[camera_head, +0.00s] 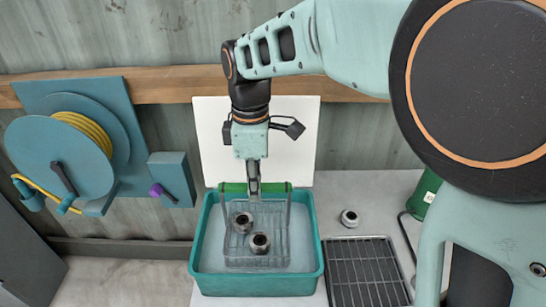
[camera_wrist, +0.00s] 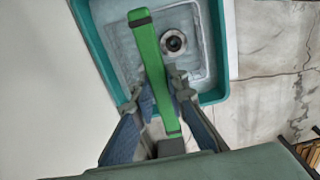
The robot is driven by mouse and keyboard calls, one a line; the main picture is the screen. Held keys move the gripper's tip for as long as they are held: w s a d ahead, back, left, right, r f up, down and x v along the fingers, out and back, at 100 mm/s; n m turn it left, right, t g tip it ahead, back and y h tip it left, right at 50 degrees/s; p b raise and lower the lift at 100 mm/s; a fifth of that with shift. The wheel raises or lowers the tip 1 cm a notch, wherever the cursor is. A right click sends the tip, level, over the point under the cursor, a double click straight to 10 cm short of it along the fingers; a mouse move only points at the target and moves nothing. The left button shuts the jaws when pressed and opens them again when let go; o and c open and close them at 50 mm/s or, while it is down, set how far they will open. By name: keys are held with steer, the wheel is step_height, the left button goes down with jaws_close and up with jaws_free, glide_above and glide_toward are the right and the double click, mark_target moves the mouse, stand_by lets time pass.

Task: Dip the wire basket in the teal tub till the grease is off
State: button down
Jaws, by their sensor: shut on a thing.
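The teal tub (camera_head: 312,279) stands on a pale counter and holds a greyish liquid. The wire basket (camera_head: 286,242) is inside the tub, with two round metal parts (camera_head: 260,242) in it. Its green handle (camera_head: 222,187) spans the top of the basket. My gripper (camera_head: 254,197) is above the tub and shut on the green handle. The wrist view shows the handle (camera_wrist: 146,50) between my fingers, with one metal part (camera_wrist: 173,42) visible below. How deep the basket sits and whether grease is left on the parts I cannot tell.
A wire rack (camera_head: 368,275) lies right of the tub, with a loose metal part (camera_head: 349,218) behind it. A green container (camera_head: 425,195) stands farther right. A white board (camera_head: 300,150) is behind the tub. A hose reel (camera_head: 60,155) hangs on the left wall.

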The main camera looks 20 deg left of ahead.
step_height(320, 180, down, 6)
steer(key=b, duration=0.3)
stand_by(0.7)
steer(key=shift+r+p, duration=0.4)
steer(key=shift+r, duration=0.15)
steer(key=shift+f, duration=0.2)
steer(key=shift+f+b, duration=0.35)
steer(key=shift+f, duration=0.15)
steer(key=shift+r, duration=0.1)
steer(key=shift+r+p, duration=0.6)
